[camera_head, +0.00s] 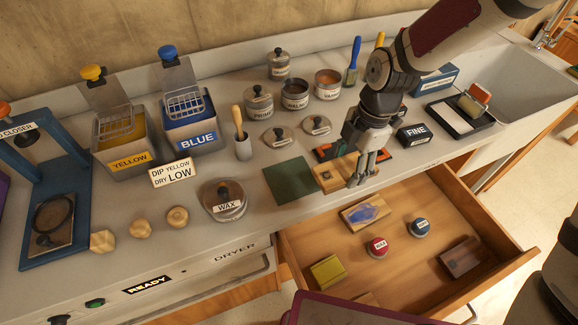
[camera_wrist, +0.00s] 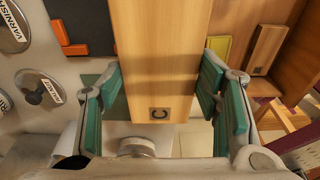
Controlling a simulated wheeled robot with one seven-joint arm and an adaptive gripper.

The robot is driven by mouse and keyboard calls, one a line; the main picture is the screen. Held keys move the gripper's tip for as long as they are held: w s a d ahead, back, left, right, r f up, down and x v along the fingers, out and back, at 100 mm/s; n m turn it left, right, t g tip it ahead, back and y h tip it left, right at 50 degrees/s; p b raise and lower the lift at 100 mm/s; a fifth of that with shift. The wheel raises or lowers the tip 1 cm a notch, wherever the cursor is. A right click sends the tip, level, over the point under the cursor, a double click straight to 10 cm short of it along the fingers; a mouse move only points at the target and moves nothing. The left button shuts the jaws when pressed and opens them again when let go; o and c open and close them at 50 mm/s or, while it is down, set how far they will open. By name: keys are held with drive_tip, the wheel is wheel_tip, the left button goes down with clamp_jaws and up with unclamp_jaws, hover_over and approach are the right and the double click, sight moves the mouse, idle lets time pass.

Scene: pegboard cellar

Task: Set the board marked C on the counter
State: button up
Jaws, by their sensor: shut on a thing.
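The board marked C is a pale wooden block (camera_head: 334,176) at the counter's front edge in the head view, just right of a dark green mat. In the wrist view the board (camera_wrist: 160,50) runs up between my fingers, with its dark C mark near the lower end. My gripper (camera_head: 364,166) is shut on the board; its green finger pads flank it in the wrist view (camera_wrist: 161,95). The grey counter (camera_head: 255,165) lies behind and left of the board. I cannot tell whether the board touches the counter.
The green mat (camera_head: 291,180) is bare. A WAX tin (camera_head: 223,199) and a FINE box (camera_head: 412,135) stand nearby.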

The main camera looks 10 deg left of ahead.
drive_tip(key=p, duration=0.1)
hover_over(290, 179)
drive_tip(key=d, duration=0.1)
drive_tip(key=shift+w+f, duration=0.15)
drive_tip(key=shift+f, duration=0.4)
drive_tip(key=f, duration=0.1)
drive_tip(key=f+p, duration=0.1)
drive_tip(key=shift+a+f, duration=0.3)
drive_tip(key=shift+f, duration=0.5)
drive_tip(key=o, duration=1.2)
drive_tip(key=shift+f, duration=0.15)
wheel_tip(290, 179, up, 12)
drive_tip(key=w+d+b, duration=0.1)
drive_tip(key=shift+d, duration=0.25)
